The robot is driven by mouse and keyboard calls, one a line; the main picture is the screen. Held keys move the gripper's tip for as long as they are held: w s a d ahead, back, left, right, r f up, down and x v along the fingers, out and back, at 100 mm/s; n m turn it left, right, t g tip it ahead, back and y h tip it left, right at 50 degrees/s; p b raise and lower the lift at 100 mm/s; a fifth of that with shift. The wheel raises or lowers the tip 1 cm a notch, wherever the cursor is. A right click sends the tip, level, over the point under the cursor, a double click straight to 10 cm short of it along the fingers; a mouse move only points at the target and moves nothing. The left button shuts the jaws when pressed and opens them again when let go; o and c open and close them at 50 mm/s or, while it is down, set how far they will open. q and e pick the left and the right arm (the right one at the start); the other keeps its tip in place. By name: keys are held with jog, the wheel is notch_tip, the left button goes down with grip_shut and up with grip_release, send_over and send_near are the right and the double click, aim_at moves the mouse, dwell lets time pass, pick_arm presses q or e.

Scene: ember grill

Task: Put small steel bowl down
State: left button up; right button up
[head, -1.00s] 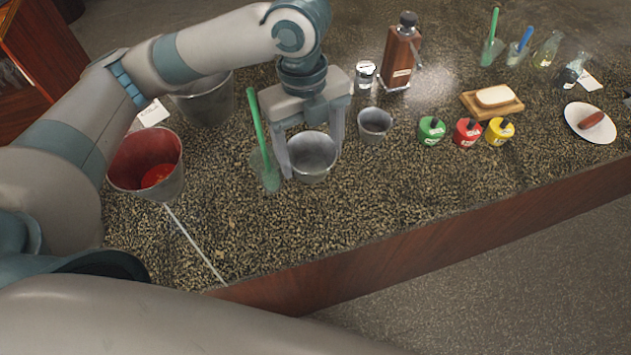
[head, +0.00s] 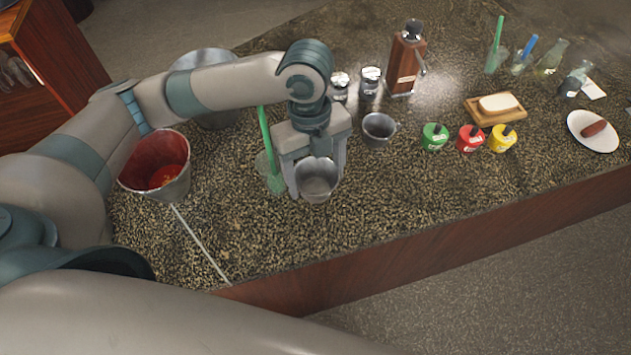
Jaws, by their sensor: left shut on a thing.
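A small steel bowl (head: 318,181) is at the front middle of the stone counter, upright with its opening facing up. My left gripper (head: 317,172) comes down from above and is shut on the bowl, with one finger at its left and one at its right. I cannot tell whether the bowl's base touches the counter. My right gripper is not in view.
A beaker with a green-handled tool (head: 265,140) stands just left of the bowl. A steel cup (head: 378,128) and green, red and yellow pots stand to the right. A red-lined bucket (head: 177,188) is at left. Speckled counter (head: 400,195) lies clear toward the front edge.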

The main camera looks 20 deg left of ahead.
aim_at(316, 190)
pick_arm(q)
jog(key=shift+f+p, duration=0.5)
jog(key=shift+f, duration=1.35)
jog(key=shift+f, duration=0.1)
jog(key=o, duration=1.1)
